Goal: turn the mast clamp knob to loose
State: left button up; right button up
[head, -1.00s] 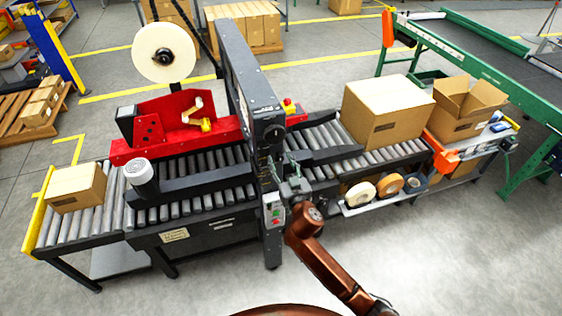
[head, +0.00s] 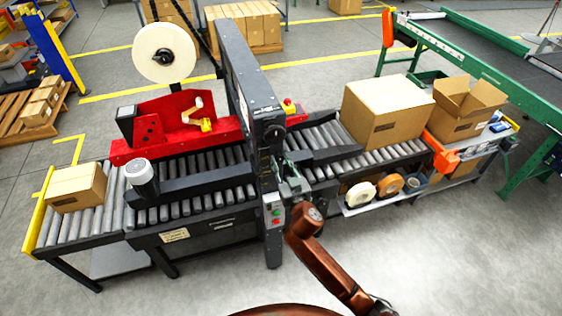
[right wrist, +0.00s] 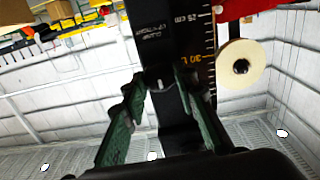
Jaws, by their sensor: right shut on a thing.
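The black mast (head: 245,75) of the case sealer stands upright in the middle of the head view. My right gripper (head: 286,172) is at the mast's front right side, above the red and green push buttons. In the right wrist view, the green fingers of my right gripper (right wrist: 155,88) are shut on the dark mast clamp knob (right wrist: 166,104), which has a small white mark. Behind it are a black label plate (right wrist: 155,35) with inverted white lettering and a centimetre scale (right wrist: 205,55). The fingers hide part of the knob. My left gripper is not in view.
The button box (head: 272,209) sits just below my right gripper. Tape rolls (head: 361,194) lie on a shelf to the right. A closed carton (head: 388,112) stands on the outfeed rollers. The floor in front is clear.

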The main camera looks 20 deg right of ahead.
jog(key=n+p, duration=0.1)
jog(key=n, duration=0.3)
jog(key=shift+a+n+p, duration=0.1)
jog(key=shift+n+p, duration=0.2)
jog(key=shift+p, duration=0.05)
jog(key=n+p, duration=0.1)
jog(key=n, duration=0.3)
jog(key=shift+n, duration=0.3)
jog(key=n+p, duration=0.1)
jog(key=n, duration=0.3)
jog(key=shift+a+p, duration=0.1)
jog(key=shift+p, duration=0.2)
jog(key=shift+f+n+p, duration=0.15)
jog(key=shift+n+p, duration=0.3)
jog(key=shift+n, duration=1.55)
jog(key=o, duration=1.1)
